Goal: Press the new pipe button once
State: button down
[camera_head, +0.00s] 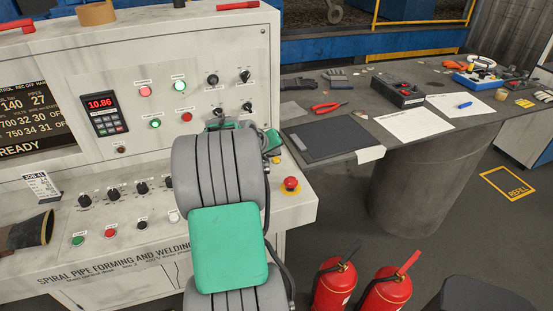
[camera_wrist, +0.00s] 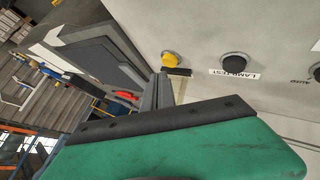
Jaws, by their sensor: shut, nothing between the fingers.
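A yellow push button (camera_wrist: 170,58) stands out from the pale panel in the wrist view. A dark label (camera_wrist: 178,72) sits beside it, with words too small to read, so I cannot confirm that it is the new pipe button. My gripper (camera_wrist: 163,80) is shut and empty, its grey fingertips close to the yellow button and its label. I cannot tell whether they touch. In the head view my arm hides the gripper's tips, and a bit of yellow (camera_head: 276,160) shows at the arm's right edge.
A black button (camera_wrist: 234,61) labelled LAMP TEST is beside the yellow one. In the head view, a red mushroom button (camera_head: 290,183) is at the console's right edge. A grey table (camera_head: 440,137) with tools stands at right, and fire extinguishers (camera_head: 334,285) stand on the floor.

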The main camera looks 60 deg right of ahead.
aim_at(275, 161)
jog(key=shift+f+b, duration=0.35)
jog(key=shift+f, duration=0.05)
jog(key=shift+f+b, duration=0.35)
jog(key=shift+f, duration=0.1)
dwell(0.6)
jog(key=shift+r, duration=0.1)
jog(key=shift+r+p, duration=0.5)
jog(key=shift+r, duration=0.2)
jog(key=shift+r+p, duration=1.45)
jog(key=shift+r, duration=1.1)
